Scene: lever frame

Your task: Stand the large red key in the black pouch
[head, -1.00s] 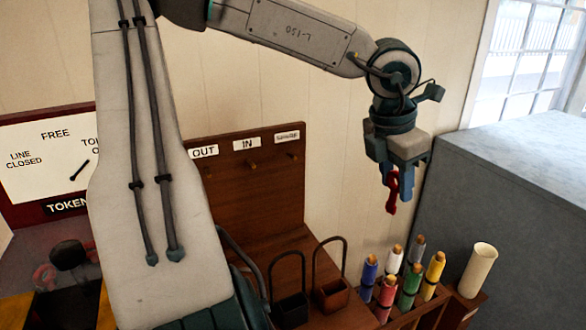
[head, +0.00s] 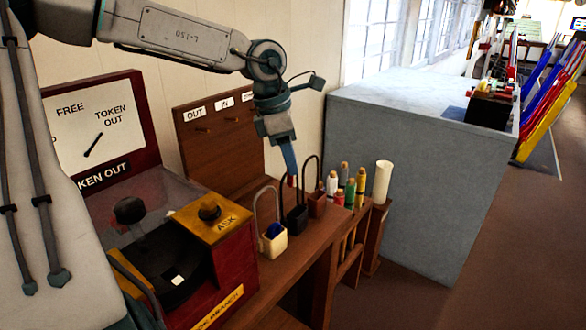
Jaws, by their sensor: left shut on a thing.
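My left gripper (head: 289,163) points down over the row of pouches and is shut on the red key (head: 291,181). Only a small red part of the key shows below the blue fingers. The black pouch (head: 296,219) stands on the wooden bench with a tall loop handle. In the picture the key is just above the pouch, near the top of its handle. I cannot tell whether key and handle touch. My right gripper is not in view.
A cream pouch (head: 273,241) with a blue thing in it stands left of the black pouch, a brown pouch (head: 317,205) right of it. Several coloured rolls (head: 349,192) and a cream tube (head: 383,182) stand further right. A wooden board (head: 222,145) with pegs rises behind.

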